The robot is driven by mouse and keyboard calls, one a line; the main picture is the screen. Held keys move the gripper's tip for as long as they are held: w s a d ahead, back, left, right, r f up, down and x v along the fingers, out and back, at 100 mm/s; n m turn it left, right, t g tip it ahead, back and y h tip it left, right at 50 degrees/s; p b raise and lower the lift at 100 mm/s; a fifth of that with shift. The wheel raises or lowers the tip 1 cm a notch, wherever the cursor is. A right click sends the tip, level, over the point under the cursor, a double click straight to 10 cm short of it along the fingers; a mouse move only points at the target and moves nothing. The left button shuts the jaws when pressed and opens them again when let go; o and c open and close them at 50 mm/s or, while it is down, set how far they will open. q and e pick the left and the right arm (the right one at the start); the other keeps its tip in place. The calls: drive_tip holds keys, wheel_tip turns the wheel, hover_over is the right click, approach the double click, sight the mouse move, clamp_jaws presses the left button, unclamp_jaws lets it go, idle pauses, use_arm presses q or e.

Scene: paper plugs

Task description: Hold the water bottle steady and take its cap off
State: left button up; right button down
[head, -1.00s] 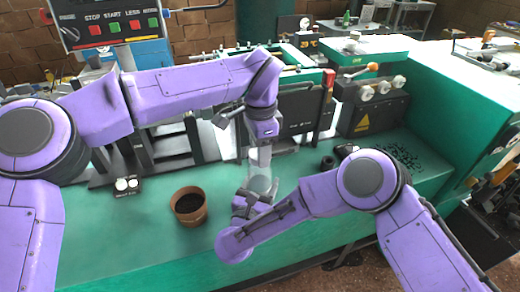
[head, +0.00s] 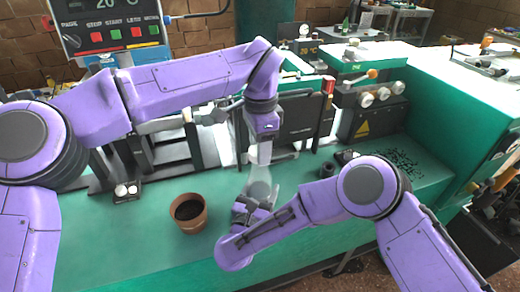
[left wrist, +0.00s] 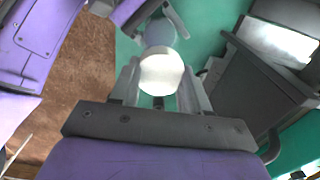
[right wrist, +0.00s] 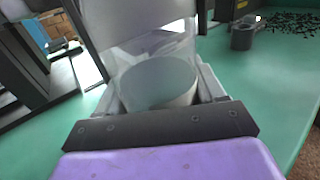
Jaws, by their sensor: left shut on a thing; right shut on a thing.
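The translucent water bottle (head: 259,188) stands roughly upright in front of the green machine. My right gripper (head: 252,204) is shut on its body from the front. The bottle (right wrist: 155,55) fills the space between the right fingers in the right wrist view. My left gripper (head: 259,160) points down over the bottle. In the left wrist view it is shut on the round white cap (left wrist: 161,74). The bottle (left wrist: 158,32) shows beyond the cap there. The cap appears raised above the bottle, but its lower edge is hidden.
A brown pot of dark soil (head: 188,213) stands left of the bottle on the green surface (head: 150,235). A small block with two white round buttons (head: 127,191) lies farther left. Dark machine panels (head: 300,125) stand close behind my left gripper.

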use_arm(q)
drive_tip(key=shift+r, duration=1.55)
use_arm(e)
drive_tip(key=shift+c, duration=0.2)
unclamp_jaws()
